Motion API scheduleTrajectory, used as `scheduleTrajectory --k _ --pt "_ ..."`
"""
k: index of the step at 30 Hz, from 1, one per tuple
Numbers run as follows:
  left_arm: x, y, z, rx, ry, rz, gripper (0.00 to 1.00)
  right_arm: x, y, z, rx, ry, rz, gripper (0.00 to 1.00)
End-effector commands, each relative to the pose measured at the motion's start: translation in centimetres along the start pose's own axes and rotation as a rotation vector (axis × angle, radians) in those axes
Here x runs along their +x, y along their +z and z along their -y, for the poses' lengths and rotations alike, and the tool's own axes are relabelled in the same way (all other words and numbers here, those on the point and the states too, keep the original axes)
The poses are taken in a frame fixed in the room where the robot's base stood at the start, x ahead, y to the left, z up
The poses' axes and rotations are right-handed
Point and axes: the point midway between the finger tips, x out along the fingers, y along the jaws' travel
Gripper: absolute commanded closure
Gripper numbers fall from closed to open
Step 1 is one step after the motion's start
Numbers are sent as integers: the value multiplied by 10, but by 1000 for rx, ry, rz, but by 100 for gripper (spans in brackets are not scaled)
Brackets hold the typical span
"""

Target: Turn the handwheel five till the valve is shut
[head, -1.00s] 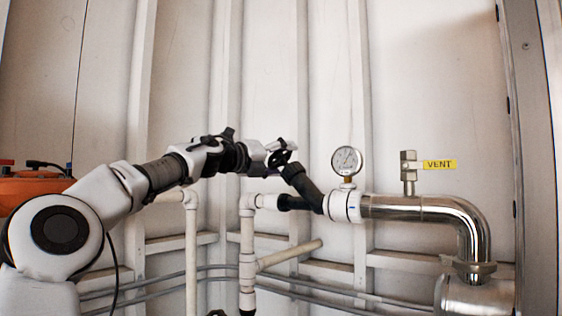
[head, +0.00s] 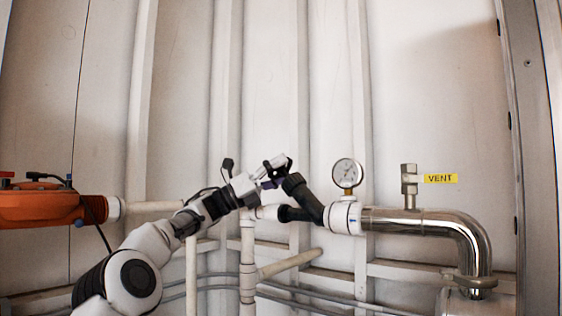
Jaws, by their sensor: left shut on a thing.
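A black angled valve body (head: 307,202) sits in the white pipe line, left of the pressure gauge. Its stem slants up and to the left. My left gripper (head: 272,174) is at the upper end of this stem and is shut on the handwheel there. The handwheel is small and mostly hidden by the fingers, so its turn position cannot be read. My right gripper is not in view.
A pressure gauge (head: 347,174) and a vent valve with a yellow VENT tag (head: 440,179) stand on the steel pipe (head: 430,215) to the right. An orange device (head: 45,205) is at the left. Grey lines run low along the wall.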

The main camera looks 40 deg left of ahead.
Motion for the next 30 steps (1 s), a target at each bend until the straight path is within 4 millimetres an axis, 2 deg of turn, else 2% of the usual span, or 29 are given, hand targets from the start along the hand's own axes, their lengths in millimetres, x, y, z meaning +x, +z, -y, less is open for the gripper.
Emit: scheduleTrajectory --k 1,7,24,25,30 --pt "3 2 0 0 -23 -4 58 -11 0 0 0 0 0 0" --pt "2 0 0 10 -106 -5 58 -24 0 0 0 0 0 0" --pt "1 -2 0 15 -145 -5 58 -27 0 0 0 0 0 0" --pt "1 -2 0 14 -145 -5 17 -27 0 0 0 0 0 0" --pt "1 -2 0 15 -145 -4 17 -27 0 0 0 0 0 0"
